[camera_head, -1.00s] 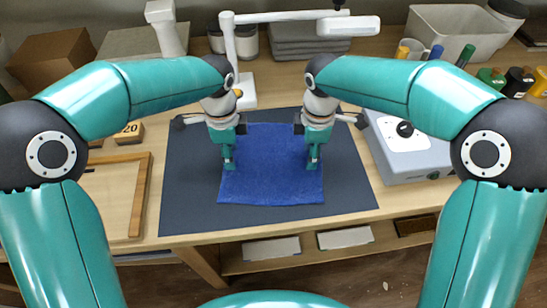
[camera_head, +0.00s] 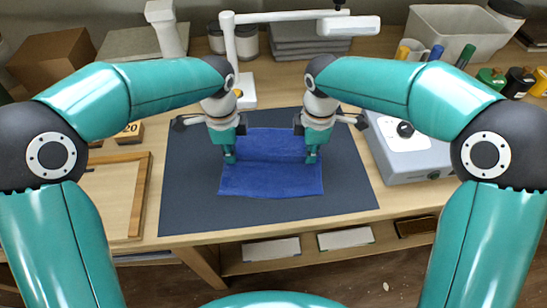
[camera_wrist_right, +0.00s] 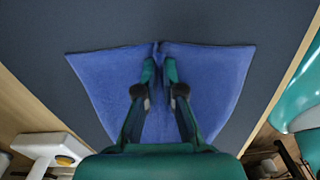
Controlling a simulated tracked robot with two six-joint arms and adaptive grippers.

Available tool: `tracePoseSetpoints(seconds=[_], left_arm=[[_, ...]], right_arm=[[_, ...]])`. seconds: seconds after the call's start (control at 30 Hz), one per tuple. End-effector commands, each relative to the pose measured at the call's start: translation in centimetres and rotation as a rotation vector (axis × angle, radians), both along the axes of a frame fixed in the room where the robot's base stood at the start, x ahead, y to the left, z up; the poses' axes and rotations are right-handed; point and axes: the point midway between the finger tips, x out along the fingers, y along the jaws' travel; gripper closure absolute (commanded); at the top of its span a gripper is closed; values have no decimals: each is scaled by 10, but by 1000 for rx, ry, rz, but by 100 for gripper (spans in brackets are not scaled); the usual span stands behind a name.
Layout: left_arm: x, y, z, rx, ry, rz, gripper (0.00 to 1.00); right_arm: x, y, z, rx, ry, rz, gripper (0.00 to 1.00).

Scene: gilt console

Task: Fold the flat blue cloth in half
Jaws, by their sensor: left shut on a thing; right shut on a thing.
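The blue cloth (camera_head: 272,178) lies on a dark mat in the head view. A crease or raised ridge runs across it between my two grippers, with cloth spread on both sides of it. My left gripper (camera_head: 230,158) is shut on the cloth near its left edge. My right gripper (camera_head: 311,156) is shut on it near its right edge. In the right wrist view the cloth (camera_wrist_right: 212,68) spreads to both sides of my right gripper (camera_wrist_right: 159,68), with a fold line between the fingertips. The cloth between the fingers is mostly hidden.
The dark mat (camera_head: 190,205) has bare room around the cloth. A grey device (camera_head: 408,158) stands right of the mat, and a wooden tray (camera_head: 145,195) lies to its left. A white lamp (camera_head: 248,92) stands behind the mat. The table's front edge is close.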

Motion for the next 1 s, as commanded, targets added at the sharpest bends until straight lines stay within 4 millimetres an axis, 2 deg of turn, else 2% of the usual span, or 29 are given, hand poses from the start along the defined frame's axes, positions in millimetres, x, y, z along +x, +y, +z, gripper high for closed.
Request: tracePoseSetpoints(seconds=[0.67,1.0], left_arm=[[-1,0,-1,3,7,-2,100],[-1,0,24,2,4,-2,100]], right_arm=[[-1,-1,0,-2,4,-1,100],[-1,-1,25,-1,2,-1,100]])
